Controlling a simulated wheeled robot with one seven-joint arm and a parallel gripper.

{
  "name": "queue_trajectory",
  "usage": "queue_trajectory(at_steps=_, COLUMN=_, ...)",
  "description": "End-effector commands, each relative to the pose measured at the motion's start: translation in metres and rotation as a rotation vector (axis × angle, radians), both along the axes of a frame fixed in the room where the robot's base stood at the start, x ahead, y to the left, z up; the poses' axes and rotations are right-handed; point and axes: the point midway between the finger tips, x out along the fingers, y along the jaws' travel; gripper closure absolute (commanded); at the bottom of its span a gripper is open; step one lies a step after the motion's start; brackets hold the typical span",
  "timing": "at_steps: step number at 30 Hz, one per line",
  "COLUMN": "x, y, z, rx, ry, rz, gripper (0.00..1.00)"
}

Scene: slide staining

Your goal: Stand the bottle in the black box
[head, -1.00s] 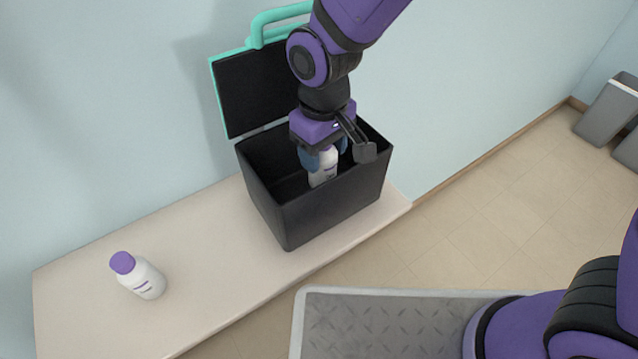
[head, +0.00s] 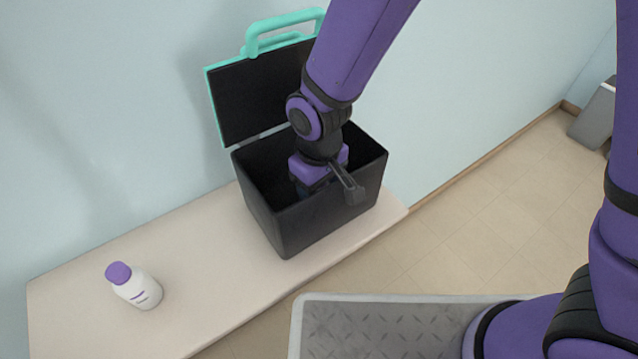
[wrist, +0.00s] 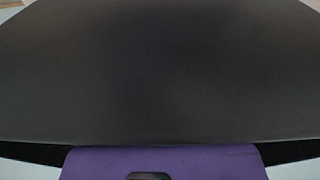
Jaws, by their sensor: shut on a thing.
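The black box (head: 318,228) stands on the pale bench with its teal-edged lid (head: 262,92) open against the wall. Whether that bottle touches the box floor cannot be seen. A second white bottle with a purple cap (head: 138,288) stands on the bench to the left. The wrist view shows mostly a dark surface close up.
The pale bench (head: 215,265) is clear between the second bottle and the box. The wall is close behind the open lid. A grey bin (head: 596,115) stands on the floor at the far right.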

Motion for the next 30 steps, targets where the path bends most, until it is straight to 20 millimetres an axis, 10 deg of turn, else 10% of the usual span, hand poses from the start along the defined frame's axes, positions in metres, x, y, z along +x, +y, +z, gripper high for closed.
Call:
queue_trajectory(at_steps=1, x=0.0, y=0.0, z=-0.002, rx=-0.001, ry=0.001, rz=0.0, gripper=0.74)
queue_trajectory(at_steps=2, x=0.0, y=0.0, z=-0.001, rx=-0.001, ry=0.001, rz=0.0, gripper=0.4)
queue_trajectory(at_steps=5, x=0.0, y=0.0, z=-0.001, rx=-0.001, ry=0.001, rz=0.0, gripper=0.21)
queue_trajectory(at_steps=17, x=0.0, y=0.0, z=0.008, rx=0.001, ry=-0.001, rz=0.0, gripper=0.21)
queue_trajectory(at_steps=30, x=0.001, y=0.0, z=0.086, rx=0.003, ry=-0.003, rz=0.0, gripper=0.21)
